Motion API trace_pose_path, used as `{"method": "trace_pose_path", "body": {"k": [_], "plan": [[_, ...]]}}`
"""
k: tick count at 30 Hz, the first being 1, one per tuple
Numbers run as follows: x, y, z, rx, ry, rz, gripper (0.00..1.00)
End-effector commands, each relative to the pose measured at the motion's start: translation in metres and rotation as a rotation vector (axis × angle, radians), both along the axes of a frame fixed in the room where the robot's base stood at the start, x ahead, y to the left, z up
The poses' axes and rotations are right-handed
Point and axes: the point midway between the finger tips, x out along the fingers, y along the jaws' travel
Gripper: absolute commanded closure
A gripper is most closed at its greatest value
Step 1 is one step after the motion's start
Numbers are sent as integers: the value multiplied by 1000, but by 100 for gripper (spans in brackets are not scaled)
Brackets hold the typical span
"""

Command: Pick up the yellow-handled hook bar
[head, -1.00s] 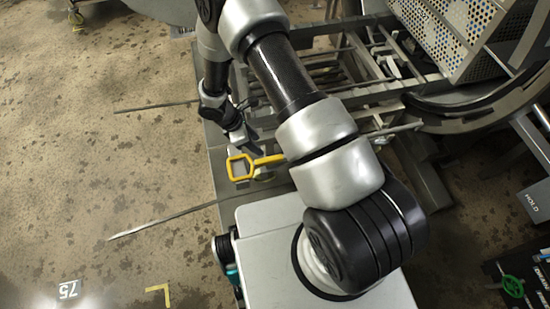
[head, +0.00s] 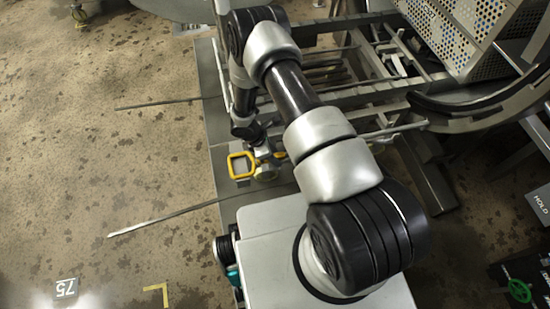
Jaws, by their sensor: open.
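The yellow-handled hook bar shows its yellow loop handle (head: 241,166) just left of my arm, over the grey plate beside the rail frame. A thin grey bar (head: 398,131) to the right of my arm lines up with the handle, and the middle is hidden behind my arm. My gripper (head: 268,153) is at the lower end of the arm, right beside the handle's right side. It is open, and its fingers are partly hidden and small. I cannot tell whether the bar lies between them.
The rail frame (head: 340,98) and a perforated basket (head: 480,35) stand to the upper right, near the round vessel rim (head: 470,105). Two thin rods (head: 165,104) stretch over the floor at left. A HOLD panel (head: 540,200) is at the right edge. The left floor is open.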

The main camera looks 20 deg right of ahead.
Motion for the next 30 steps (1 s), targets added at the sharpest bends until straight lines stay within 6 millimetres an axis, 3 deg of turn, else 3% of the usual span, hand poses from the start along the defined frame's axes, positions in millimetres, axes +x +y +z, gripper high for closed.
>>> {"method": "trace_pose_path", "body": {"k": [8,15,25,30], "plan": [[1,-3,-6,0,-1,0,59],[1,-3,-6,0,-1,0,100],[2,-3,-3,-2,-3,0,100],[2,-3,17,-2,-4,0,100]]}}
